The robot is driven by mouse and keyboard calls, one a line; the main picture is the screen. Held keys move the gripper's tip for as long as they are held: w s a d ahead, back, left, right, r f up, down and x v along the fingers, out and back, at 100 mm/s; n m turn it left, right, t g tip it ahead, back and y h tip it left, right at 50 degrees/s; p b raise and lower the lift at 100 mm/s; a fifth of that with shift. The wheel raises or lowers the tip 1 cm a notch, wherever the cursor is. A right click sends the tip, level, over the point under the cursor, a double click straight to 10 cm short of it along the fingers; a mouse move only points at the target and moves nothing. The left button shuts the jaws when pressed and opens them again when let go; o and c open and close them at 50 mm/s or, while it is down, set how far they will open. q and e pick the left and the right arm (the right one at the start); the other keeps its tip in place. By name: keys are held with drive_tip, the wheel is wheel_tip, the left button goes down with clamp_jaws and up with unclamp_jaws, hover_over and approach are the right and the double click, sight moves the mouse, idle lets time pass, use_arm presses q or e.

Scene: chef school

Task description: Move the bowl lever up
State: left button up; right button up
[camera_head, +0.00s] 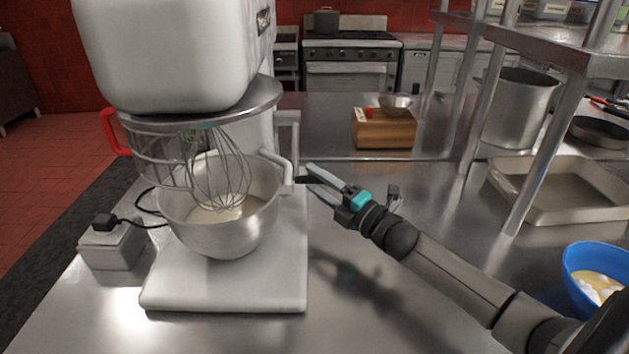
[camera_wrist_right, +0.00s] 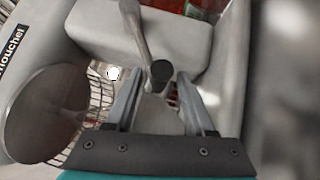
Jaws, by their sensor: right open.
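The white stand mixer (camera_head: 170,55) stands on the metal table at left. Its steel bowl (camera_head: 215,238) holds a pale mix, with the wire whisk (camera_head: 220,185) reaching down into it. The bowl lever (camera_head: 303,180) sticks out at the mixer's right side; in the right wrist view it is a metal rod with a black knob (camera_wrist_right: 161,74). My right gripper (camera_head: 320,182) is open at the lever. In the wrist view the knob lies between the lines of its fingers (camera_wrist_right: 158,95), near the tips; I cannot tell contact. My left gripper is not in view.
A grey box with a black plug (camera_head: 112,250) is left of the mixer. A wooden box (camera_head: 384,130) sits at the back. A steel tray (camera_head: 570,205), a large pot (camera_head: 517,110) and a blue bowl (camera_head: 590,262) are at right. The table right of the mixer is clear below my arm.

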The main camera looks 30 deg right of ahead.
drive_tip(key=shift+w+a, duration=0.1)
drive_tip(key=shift+w, duration=0.35)
drive_tip(key=shift+c, duration=0.2)
clamp_jaws()
idle(1.0)
